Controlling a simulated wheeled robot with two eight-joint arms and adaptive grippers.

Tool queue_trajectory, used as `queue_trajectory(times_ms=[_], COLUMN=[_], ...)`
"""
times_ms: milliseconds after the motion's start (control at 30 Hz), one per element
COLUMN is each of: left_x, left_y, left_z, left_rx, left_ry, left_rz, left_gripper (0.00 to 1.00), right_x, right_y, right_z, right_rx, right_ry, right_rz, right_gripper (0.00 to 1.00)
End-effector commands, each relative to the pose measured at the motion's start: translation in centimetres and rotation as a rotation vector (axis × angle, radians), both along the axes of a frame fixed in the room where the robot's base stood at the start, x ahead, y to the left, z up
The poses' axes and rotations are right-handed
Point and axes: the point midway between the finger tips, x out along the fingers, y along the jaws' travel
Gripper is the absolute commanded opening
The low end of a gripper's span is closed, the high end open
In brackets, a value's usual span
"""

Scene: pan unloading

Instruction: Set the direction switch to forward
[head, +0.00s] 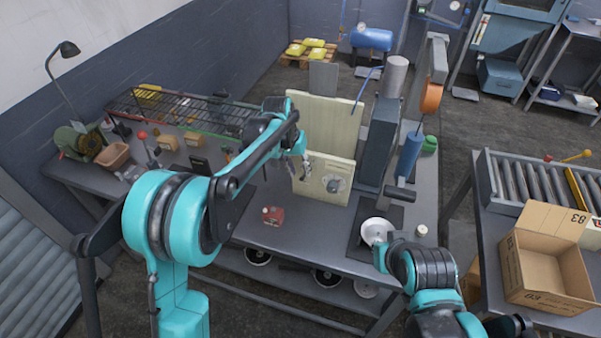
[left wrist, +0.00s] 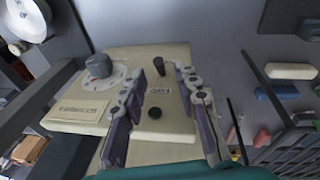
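The cream control panel (head: 323,189) stands on the bench below a taller cream plate. In the left wrist view the panel (left wrist: 178,125) carries a grey rotary knob (left wrist: 98,66) on a round scale. Beside it are a small black lever (left wrist: 159,67), which looks like the direction switch, and a round black button (left wrist: 154,113). The labels are too small to read. My left gripper (head: 301,160) is in front of the panel, open and empty. In the wrist view its fingers (left wrist: 162,97) are apart, with the lever appearing between them. My right gripper (head: 381,252) is by a white round pan (head: 375,231); its fingers are unclear.
A red block (head: 272,215) lies on the bench in front of the panel. A grey press column (head: 378,140) stands right of it. A wire rack (head: 175,108) is at the back left. An open cardboard box (head: 545,265) sits on the right table beside a roller conveyor (head: 510,180).

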Motion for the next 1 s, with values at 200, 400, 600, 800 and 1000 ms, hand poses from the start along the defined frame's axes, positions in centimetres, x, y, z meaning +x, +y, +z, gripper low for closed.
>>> queue_trajectory(times_ms=[200,400,600,800,1000], left_x=[-0.6,-1.0,-1.2,-1.2,-1.2], left_y=[1.0,1.7,2.0,2.0,2.0], left_z=[4.8,8.2,9.4,9.5,9.5], left_rx=[0.000,0.000,0.000,0.000,0.000], left_ry=[0.000,0.000,0.000,0.000,0.000], left_rz=[0.001,0.001,0.000,0.000,0.000], left_gripper=[0.31,0.31,0.31,0.31,0.31], right_x=[0.0,0.0,0.0,0.0,0.0], right_y=[0.0,0.0,0.0,0.0,0.0], right_z=[0.0,0.0,0.0,0.0,0.0], right_rx=[0.000,0.000,0.000,0.000,0.000], right_ry=[0.000,0.000,0.000,0.000,0.000], right_rz=[0.000,0.000,0.000,0.000,0.000], right_gripper=[0.00,0.00,0.00,0.00,0.00])
